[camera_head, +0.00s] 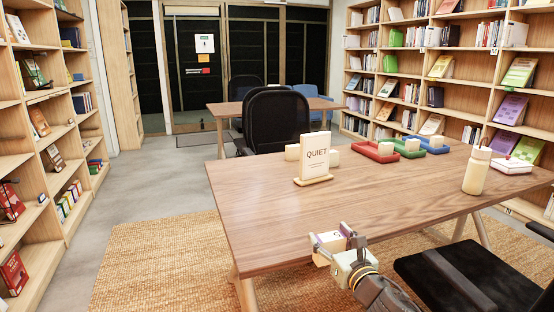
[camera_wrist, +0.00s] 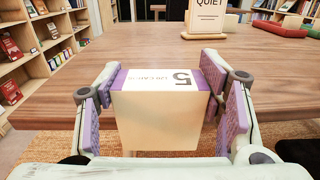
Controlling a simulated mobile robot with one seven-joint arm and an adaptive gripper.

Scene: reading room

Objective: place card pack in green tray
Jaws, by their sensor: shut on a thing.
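The card pack (camera_wrist: 158,120) is a cream box with purple edges and a large dark 5 on its top. In the wrist view my gripper (camera_wrist: 161,95) has its purple-padded fingers on both sides of it. In the head view my gripper (camera_head: 329,240) holds the pack (camera_head: 325,247) by the table's near edge, well short of the trays. The green tray (camera_head: 407,154) sits on the far right part of the table, between the red and blue trays. A cream block (camera_head: 412,145) appears to be in it.
A bottle (camera_head: 476,172) and white box (camera_head: 511,165) stand right. The near tabletop (camera_head: 365,205) is clear.

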